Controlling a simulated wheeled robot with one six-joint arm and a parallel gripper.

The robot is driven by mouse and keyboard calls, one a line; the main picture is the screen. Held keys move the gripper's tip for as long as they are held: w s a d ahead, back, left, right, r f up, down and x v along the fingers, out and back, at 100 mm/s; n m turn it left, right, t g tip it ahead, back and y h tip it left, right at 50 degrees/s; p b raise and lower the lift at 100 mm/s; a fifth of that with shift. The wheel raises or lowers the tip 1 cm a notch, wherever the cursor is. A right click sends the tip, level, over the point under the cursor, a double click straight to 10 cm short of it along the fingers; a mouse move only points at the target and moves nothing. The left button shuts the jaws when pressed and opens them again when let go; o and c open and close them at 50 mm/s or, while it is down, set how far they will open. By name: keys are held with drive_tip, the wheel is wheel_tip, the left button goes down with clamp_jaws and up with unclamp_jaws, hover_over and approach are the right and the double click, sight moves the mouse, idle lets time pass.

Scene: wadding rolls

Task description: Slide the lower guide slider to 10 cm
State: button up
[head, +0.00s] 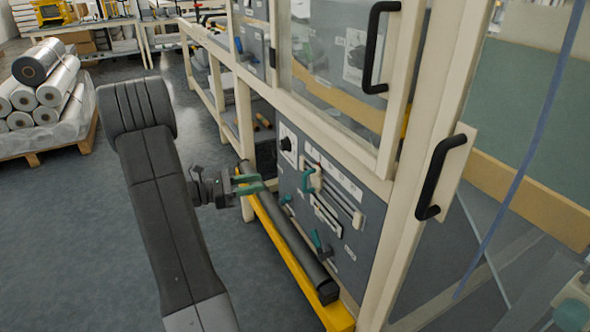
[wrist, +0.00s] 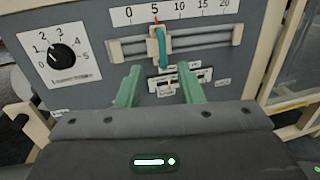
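A slider with a teal handle (wrist: 162,47) sits on a horizontal rail (wrist: 199,37) under a printed 0 to 20 scale (wrist: 180,10) in the wrist view. Its red pointer is at about 5. The slider also shows in the head view (head: 309,179). I cannot read which label names the lower guide. My gripper (head: 258,184) is open and empty in front of the panel. Its green fingers (wrist: 159,69) appear on either side of the handle's lower end, with no visible contact.
A dark roller (head: 292,240) on a yellow beam (head: 336,315) runs low before the panel. Another teal handle (head: 319,243) is lower on the panel. Open floor (head: 70,230) lies to the left.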

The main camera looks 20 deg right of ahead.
drive_tip(key=s+d+b, duration=0.1)
drive_tip(key=d, duration=1.2)
drive_tip(key=shift+s, duration=0.4)
clamp_jaws()
